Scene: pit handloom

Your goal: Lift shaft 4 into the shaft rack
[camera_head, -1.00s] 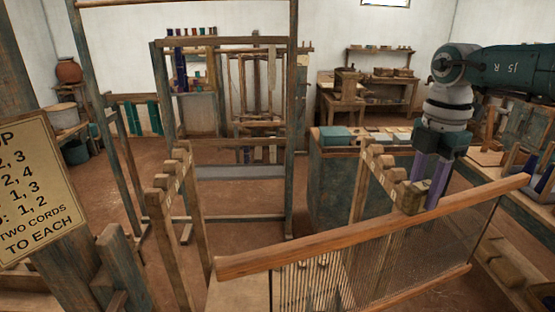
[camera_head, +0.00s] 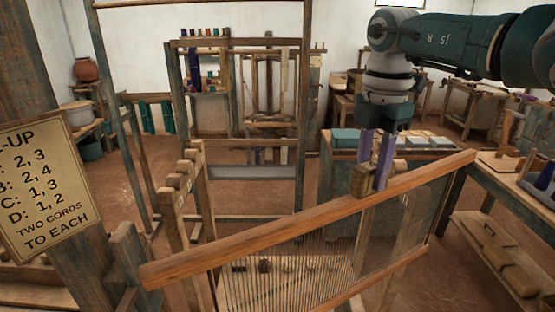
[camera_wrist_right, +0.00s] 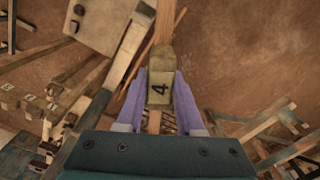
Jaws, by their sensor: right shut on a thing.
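Shaft 4 (camera_head: 270,224) is a wooden frame with a long top bar, a lower bar and many thin heddles between. My right gripper (camera_head: 374,180) has purple fingers shut on the small block on its top bar. Numbered notches (camera_wrist_right: 30,102) show at left in the wrist view. My left gripper is not in view.
A lift-up sign (camera_head: 42,188) on a wooden post stands at the near left. A bench (camera_head: 505,190) runs along the right. A green cabinet (camera_head: 340,185) stands behind the shaft, and a tall loom frame (camera_head: 302,110) beyond. Brown floor is open at back left.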

